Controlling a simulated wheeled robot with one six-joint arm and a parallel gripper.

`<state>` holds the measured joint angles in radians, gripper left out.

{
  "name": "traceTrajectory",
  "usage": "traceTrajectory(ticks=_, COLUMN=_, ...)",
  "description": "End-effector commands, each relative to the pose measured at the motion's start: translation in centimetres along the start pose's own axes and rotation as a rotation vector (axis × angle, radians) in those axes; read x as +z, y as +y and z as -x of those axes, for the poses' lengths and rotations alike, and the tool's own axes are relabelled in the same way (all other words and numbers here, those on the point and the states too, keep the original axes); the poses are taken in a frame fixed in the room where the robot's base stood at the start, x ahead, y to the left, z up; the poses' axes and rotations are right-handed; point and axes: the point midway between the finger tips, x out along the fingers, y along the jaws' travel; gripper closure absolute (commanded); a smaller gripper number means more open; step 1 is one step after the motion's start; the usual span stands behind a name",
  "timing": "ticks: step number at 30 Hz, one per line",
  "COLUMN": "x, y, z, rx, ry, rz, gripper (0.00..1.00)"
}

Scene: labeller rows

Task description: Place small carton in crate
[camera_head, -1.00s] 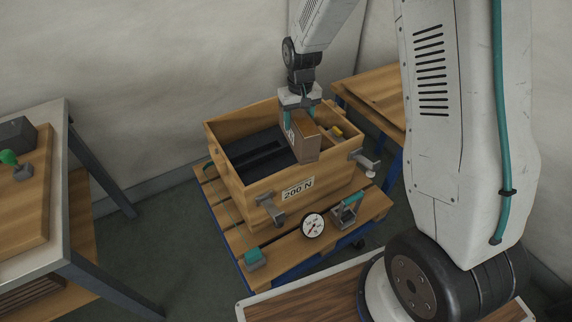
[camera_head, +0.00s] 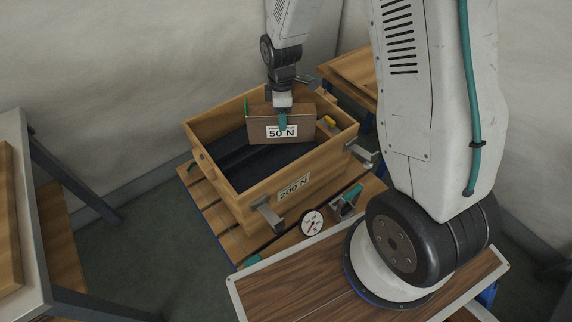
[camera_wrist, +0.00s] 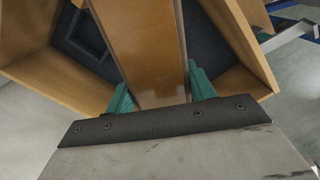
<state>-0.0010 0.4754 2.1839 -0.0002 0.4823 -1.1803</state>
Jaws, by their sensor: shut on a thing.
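The small carton (camera_head: 299,130) is brown with a white "50 N" label. My gripper (camera_head: 282,122) is shut on it and holds it over the open crate. The crate (camera_head: 232,200) is wooden, with a "200 N" label on its front wall and a dark lining inside. In the wrist view the carton (camera_wrist: 140,45) lies between the two green fingers (camera_wrist: 160,92), with the crate wall (camera_wrist: 236,40) behind it. The carton's lower edge looks about level with the crate's rim; its exact height over the floor I cannot tell.
The crate stands on a slatted wooden pallet (camera_head: 232,243). A round dial gauge (camera_head: 312,222) and a clamp (camera_head: 346,203) lie in front of it. A metal bracket (camera_head: 268,214) juts from the front wall. A table (camera_head: 20,150) stands at the left.

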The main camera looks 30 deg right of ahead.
Motion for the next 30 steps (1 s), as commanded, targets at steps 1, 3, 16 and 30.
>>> traceTrajectory(ticks=1, x=0.2, y=-0.6, z=-0.3, rx=-0.002, ry=-0.001, rz=0.092, gripper=0.72)
traceTrajectory(ticks=3, x=0.5, y=-1.1, z=-0.7, rx=-0.001, ry=0.000, rz=0.225, gripper=0.72)
traceTrajectory(ticks=16, x=1.1, y=-2.8, z=-3.5, rx=-0.004, ry=0.000, rz=0.589, gripper=0.72)
traceTrajectory(ticks=30, x=1.1, y=-2.7, z=-10.0, rx=-0.003, ry=0.000, rz=0.586, gripper=0.72)
